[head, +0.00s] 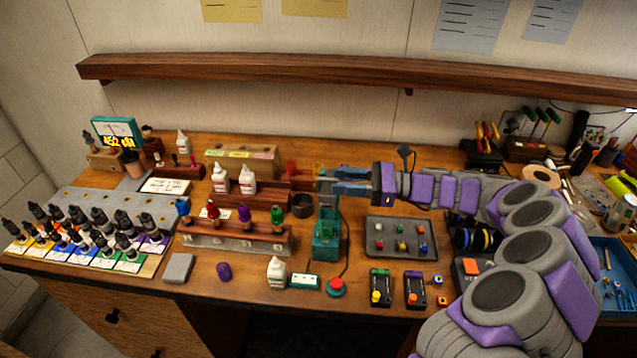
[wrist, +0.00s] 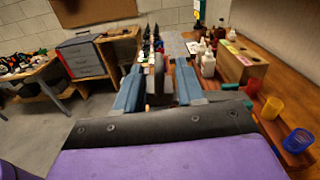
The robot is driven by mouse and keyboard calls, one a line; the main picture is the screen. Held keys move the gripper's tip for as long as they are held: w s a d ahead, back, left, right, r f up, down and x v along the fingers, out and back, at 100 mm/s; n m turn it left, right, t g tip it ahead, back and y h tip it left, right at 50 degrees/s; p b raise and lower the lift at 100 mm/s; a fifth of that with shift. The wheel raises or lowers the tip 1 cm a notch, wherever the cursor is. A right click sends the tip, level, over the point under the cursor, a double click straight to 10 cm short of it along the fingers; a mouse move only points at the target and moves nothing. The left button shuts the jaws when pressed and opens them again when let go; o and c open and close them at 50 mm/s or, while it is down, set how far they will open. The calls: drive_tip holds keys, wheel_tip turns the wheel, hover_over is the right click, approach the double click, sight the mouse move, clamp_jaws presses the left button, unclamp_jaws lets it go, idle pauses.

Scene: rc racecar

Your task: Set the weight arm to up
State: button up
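A teal stand (head: 326,238) is on the bench near its middle, left of the grey parts tray. A dark round piece (head: 302,206) is beside its upper left; it may be the weight of the weight arm, but I cannot make out the arm itself. My gripper (head: 332,181) is above the stand, its fingers pointing left. In the wrist view the fingers of my gripper (wrist: 158,85) are apart, with a dark round piece (wrist: 160,74) showing in the gap. I cannot tell whether they touch it. My fingers partly hide the top of the stand.
A rack with coloured-cap pieces (head: 235,234) is left of the stand. The parts tray (head: 401,240) is to its right. White bottles (head: 247,180) stand behind the rack. A red button (head: 336,287) lies in front. A wooden shelf (head: 350,75) runs along the wall above.

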sight(324, 180)
drive_tip(key=a+b, duration=0.1)
drive_tip(key=a, duration=0.5)
drive_tip(key=shift+w+a, duration=0.1)
drive_tip(key=shift+w, duration=0.05)
clamp_jaws()
idle(0.4)
